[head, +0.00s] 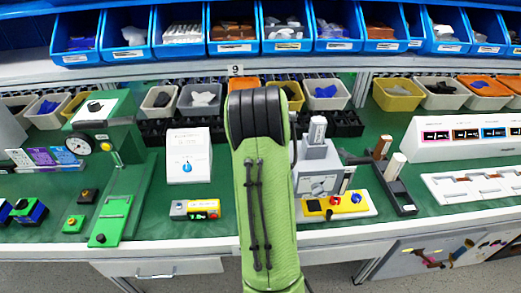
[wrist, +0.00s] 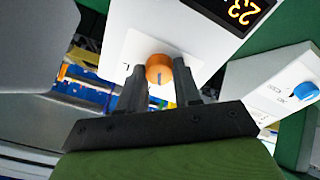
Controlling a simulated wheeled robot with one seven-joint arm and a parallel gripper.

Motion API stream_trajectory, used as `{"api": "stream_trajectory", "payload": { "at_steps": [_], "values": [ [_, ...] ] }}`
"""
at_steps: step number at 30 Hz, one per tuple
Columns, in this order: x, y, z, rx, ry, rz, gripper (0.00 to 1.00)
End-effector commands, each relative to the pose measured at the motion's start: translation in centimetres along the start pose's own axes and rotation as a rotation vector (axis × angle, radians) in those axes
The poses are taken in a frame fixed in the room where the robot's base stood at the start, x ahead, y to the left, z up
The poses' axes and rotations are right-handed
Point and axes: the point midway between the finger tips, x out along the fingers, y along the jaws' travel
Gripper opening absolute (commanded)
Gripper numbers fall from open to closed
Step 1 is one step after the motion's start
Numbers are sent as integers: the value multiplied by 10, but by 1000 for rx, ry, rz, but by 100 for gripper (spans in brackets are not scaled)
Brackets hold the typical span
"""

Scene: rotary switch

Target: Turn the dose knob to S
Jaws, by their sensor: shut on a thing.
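In the wrist view an orange round knob (wrist: 159,66) with a dark pointer line sits on the front of a white box (wrist: 205,32) with a lit display (wrist: 240,12). My gripper (wrist: 158,76) is shut on this knob, one dark finger on each side. No letters around the knob can be read, so I cannot tell its setting or whether it is the dose knob. In the head view my green arm hides the gripper and this knob. A second white box with a blue knob (head: 187,167) stands left of my arm; its blue knob (wrist: 305,91) also shows in the wrist view.
In the head view a grey press (head: 318,170) and a yellow panel (head: 340,205) with red and blue knobs stand close right of my arm. A small button box (head: 195,209) is at left. Bins line the back. The front green bench top (head: 165,228) has bare patches.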

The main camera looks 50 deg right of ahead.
Motion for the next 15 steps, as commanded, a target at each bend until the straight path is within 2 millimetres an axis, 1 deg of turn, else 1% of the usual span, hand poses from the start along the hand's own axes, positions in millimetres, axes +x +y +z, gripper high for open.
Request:
{"api": "stream_trajectory", "payload": {
  "at_steps": [7,15],
  "values": [
    [0,0,0,-80,5,-7,3],
    [0,0,0,-98,5,-10,3]
  ]
}}
